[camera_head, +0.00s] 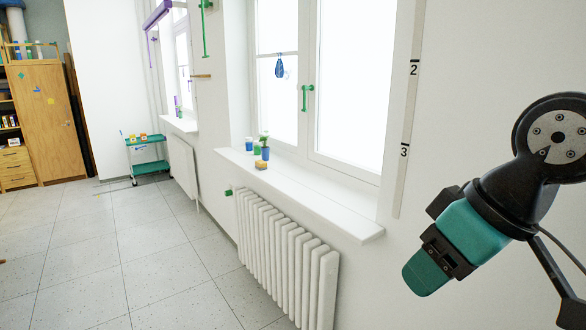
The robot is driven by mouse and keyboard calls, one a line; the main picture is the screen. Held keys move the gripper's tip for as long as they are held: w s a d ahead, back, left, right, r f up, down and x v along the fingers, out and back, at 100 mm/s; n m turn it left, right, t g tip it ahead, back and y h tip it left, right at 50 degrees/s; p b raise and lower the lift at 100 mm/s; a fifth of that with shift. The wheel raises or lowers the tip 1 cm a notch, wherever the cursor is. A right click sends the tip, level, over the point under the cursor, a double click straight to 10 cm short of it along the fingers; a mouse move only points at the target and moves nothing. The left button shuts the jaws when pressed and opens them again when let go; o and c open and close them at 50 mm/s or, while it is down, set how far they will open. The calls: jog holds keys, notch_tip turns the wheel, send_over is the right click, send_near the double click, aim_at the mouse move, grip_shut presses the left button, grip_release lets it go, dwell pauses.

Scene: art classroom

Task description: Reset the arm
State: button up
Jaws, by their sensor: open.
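My arm reaches in from the right edge of the head view, bent at a large black joint. My gripper (428,277), teal and black, points down and to the left. It is open, and nothing shows between its fingers. It hangs in the air in front of the pale wall, to the right of the window sill and radiator, and touches nothing that I can see.
A teal cart (150,168) and a wooden cabinet (45,110) stand farther back. The tiled floor (90,250) at left is clear.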

jog(key=s+a+f+g, duration=0.1)
jog(key=s+f+g, duration=0.2)
jog(key=s+f, duration=0.2)
jog(key=s, duration=0.3)
jog(key=shift+a+f, duration=0.2)
jog(key=shift+s, duration=0.1)
jog(key=shift+c, duration=0.7)
jog(key=shift+d, duration=0.1)
